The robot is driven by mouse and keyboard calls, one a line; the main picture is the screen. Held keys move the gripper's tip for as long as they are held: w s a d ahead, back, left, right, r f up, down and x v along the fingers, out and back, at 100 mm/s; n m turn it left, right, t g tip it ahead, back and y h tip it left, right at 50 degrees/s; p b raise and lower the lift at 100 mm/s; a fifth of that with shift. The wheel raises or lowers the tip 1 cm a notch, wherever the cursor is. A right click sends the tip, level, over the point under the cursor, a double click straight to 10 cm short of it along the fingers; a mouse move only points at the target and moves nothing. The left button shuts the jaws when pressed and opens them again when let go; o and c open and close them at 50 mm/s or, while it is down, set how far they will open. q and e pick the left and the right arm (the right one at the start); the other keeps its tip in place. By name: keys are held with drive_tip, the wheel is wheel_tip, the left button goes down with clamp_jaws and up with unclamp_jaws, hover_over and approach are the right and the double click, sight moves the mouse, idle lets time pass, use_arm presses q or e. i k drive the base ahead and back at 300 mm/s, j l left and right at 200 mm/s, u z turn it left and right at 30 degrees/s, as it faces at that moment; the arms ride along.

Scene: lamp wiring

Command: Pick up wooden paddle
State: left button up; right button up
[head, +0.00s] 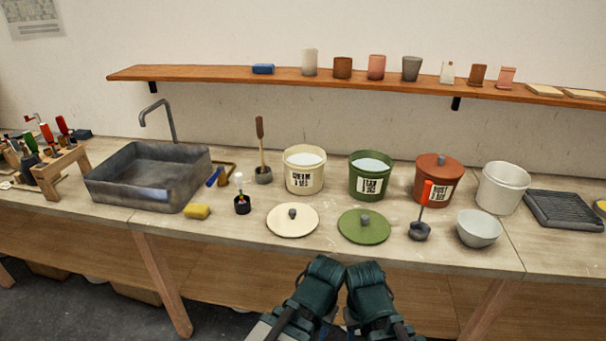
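The wooden paddle (260,132) stands upright in a small dark grey holder (263,175) on the worktop, between the sink and the cream bucket. Its flat brown end points up. Its lower end is hidden in the holder. My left gripper (325,268) and my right gripper (366,274) are side by side at the bottom middle, in front of the worktop edge. Both are well apart from the paddle, to its lower right. Their finger gaps do not show clearly. I see nothing held in either.
Open cream (304,181) and green (369,186) buckets stand right of the paddle; their lids (292,221) lie in front. A grey sink (150,185) is left. A shelf (210,74) runs above.

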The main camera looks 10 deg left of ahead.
sight(259, 119)
drive_tip(key=i+j+z, duration=0.2)
drive_tip(key=j, duration=0.55)
drive_tip(key=i+j+z, duration=0.15)
drive_tip(key=j, duration=0.65)
drive_tip(key=j+z, duration=0.2)
drive_tip(key=j, duration=0.6)
